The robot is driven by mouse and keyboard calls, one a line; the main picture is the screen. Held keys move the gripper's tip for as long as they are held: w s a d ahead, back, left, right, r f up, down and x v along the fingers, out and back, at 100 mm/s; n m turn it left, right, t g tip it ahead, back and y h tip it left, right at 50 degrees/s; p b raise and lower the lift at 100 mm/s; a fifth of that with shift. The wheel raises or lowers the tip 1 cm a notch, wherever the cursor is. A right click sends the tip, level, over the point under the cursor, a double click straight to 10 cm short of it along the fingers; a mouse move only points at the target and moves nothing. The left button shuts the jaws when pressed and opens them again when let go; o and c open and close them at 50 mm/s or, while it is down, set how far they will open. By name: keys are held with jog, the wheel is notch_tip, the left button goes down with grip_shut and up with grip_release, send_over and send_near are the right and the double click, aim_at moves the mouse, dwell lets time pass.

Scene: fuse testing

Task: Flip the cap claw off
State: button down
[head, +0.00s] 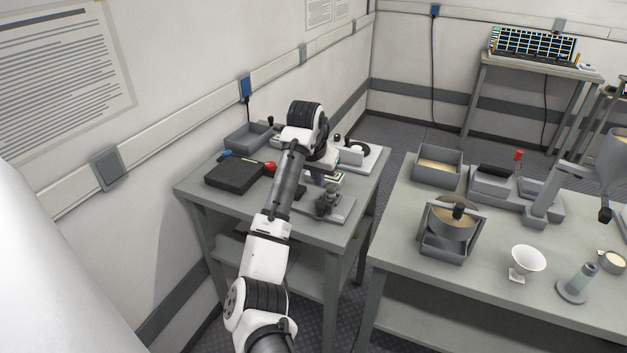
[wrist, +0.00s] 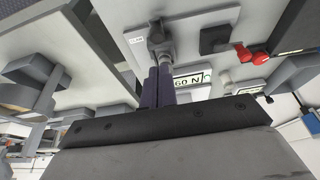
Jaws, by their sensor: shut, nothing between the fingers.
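In the head view, a dark grey fixture (head: 328,203) on a light base on the left table seems to be the same device. My gripper (wrist: 158,76) is shut and empty, its two dark fingers side by side. Its tips are right by the grey part in the wrist view; whether they touch I cannot tell. In the head view my gripper (head: 317,177) is partly hidden by my arm.
A display reading "60 N" (wrist: 193,80) is close beside the fingers. A black box (head: 233,176), a red knob (head: 270,168) and a grey tray (head: 247,136) share the left table. The right table (head: 400,237) holds several devices. A gap separates the tables.

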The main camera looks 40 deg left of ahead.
jog(key=shift+p+v, duration=0.3)
jog(key=shift+v, duration=0.45)
jog(key=shift+w, duration=0.1)
